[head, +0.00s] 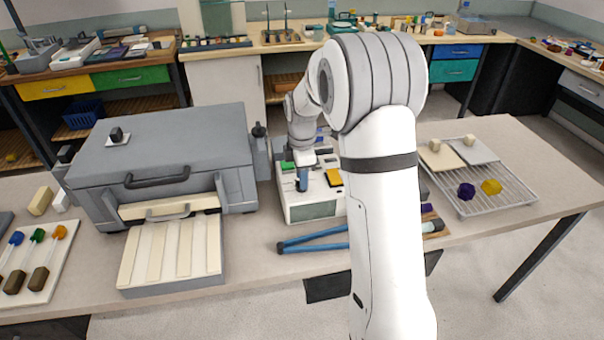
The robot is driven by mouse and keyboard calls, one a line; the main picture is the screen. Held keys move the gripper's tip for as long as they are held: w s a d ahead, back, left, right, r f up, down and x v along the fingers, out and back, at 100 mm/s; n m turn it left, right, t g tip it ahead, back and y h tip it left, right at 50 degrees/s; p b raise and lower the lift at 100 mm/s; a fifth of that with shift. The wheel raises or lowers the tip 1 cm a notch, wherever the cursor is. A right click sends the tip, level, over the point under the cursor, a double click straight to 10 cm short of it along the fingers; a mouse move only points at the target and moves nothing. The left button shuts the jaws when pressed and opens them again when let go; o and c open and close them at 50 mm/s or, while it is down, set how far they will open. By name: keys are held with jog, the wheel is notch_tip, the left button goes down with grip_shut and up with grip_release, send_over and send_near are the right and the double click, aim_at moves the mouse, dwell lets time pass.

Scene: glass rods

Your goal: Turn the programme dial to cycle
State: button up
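A white control box (322,213) with a dark front panel stands at the middle of the table. Its top carries a green patch (288,165) and a yellow patch (334,177). My gripper (303,180) points down over the box's top, between these patches. A small dark blue part shows there; I cannot tell whether it is a fingertip or a knob. No dial is clearly visible on the box, and my arm hides its right side. A black knob (117,135) on a pale plate sits on top of the grey furnace-like case (165,150). Markings are too small to read.
The grey case, with an open drawer (172,250) of pale strips, stands left of the box. Blue tongs (312,240) lie in front of the box. A wire rack (485,185) with purple and yellow pieces is at right. The table's front right is clear.

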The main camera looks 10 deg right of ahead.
jog(key=shift+f, duration=0.1)
grip_shut()
jog(key=shift+d, duration=0.1)
